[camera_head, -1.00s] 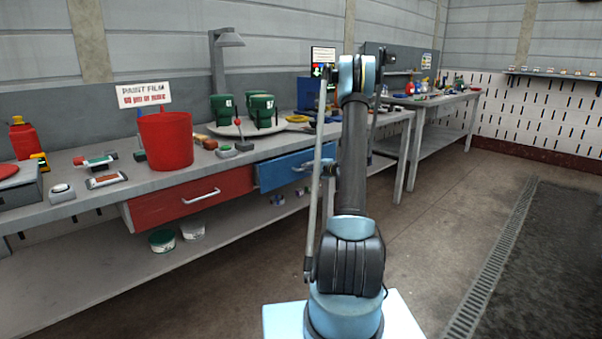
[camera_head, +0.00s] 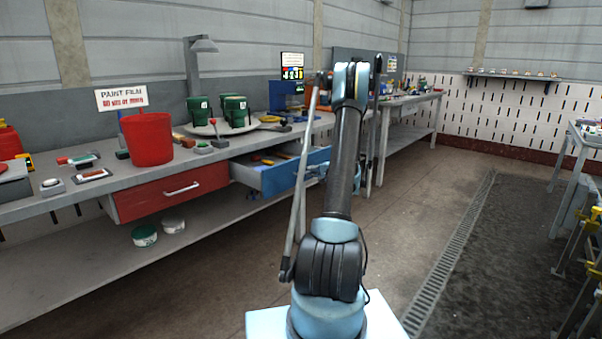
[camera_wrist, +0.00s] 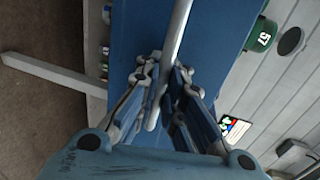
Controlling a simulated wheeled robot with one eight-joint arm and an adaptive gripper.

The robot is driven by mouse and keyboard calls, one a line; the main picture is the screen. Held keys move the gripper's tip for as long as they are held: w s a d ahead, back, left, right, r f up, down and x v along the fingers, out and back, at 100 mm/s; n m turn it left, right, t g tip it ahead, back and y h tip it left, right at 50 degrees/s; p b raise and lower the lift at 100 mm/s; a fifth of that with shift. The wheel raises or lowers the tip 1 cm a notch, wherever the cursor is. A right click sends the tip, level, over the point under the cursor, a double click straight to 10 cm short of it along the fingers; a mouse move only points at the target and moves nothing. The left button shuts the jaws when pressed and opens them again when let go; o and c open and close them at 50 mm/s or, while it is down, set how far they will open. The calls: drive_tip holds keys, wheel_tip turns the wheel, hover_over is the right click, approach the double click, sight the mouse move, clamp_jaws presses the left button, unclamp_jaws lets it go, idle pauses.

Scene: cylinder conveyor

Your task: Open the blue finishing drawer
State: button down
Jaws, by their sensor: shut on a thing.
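The blue drawer (camera_head: 282,178) under the workbench stands pulled out in the head view, with tools visible inside it. Its blue front (camera_wrist: 143,25) fills the middle of the wrist view. A pale bar handle (camera_wrist: 176,45) runs across that front. My gripper (camera_wrist: 168,100) is shut on the handle, with a finger on each side of it. In the head view my arm hides most of the gripper and the handle's right part.
A shut red drawer (camera_head: 170,190) sits left of the blue one. On the workbench (camera_head: 80,193) stand a red bucket (camera_head: 147,140), green cups (camera_head: 235,112) and small tools. A second table (camera_head: 412,97) stands behind my arm.

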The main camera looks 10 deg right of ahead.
drive_tip(key=shift+f+v, duration=0.25)
drive_tip(key=shift+v, duration=1.05)
drive_tip(key=shift+s+a, duration=0.15)
drive_tip(key=c, duration=1.7)
unclamp_jaws()
drive_tip(key=v, duration=1.2)
drive_tip(key=shift+f, duration=0.1)
